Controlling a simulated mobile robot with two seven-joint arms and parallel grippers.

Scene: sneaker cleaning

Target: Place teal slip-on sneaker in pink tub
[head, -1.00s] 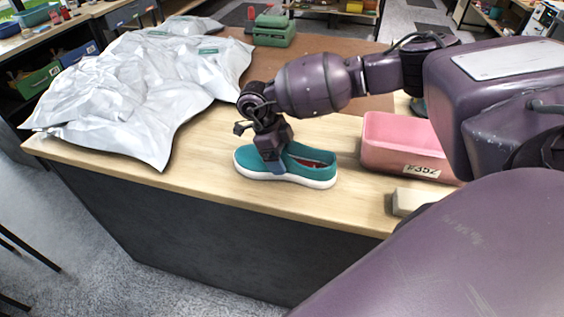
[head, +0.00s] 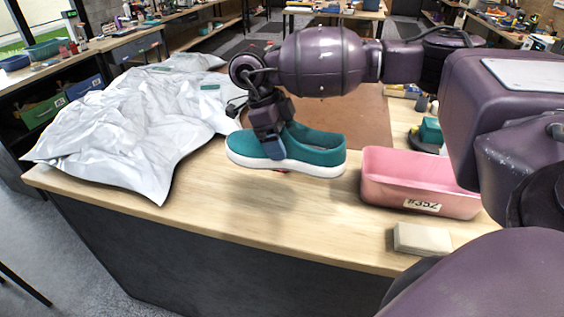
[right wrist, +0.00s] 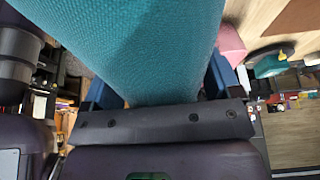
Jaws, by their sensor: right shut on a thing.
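The teal slip-on sneaker (head: 318,147) with a white sole hangs above the table, toe to the left, left of the tub. My right gripper (head: 274,150) is shut on its upper near the middle. In the right wrist view the teal fabric (right wrist: 140,45) fills the space between the blue fingers (right wrist: 160,85). The pink tub (head: 425,211), labelled #352, stands on the table to the right of the sneaker, and its visible inside looks empty. A pink patch of it (right wrist: 229,40) also shows in the right wrist view. My left gripper is not in view.
A pale block (head: 422,239) lies in front of the tub near the table's front edge. Crumpled silvery-white bags (head: 130,125) cover the table's left side. A green-and-black object (head: 430,132) stands behind the tub. Bare wood (head: 270,210) lies below the sneaker.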

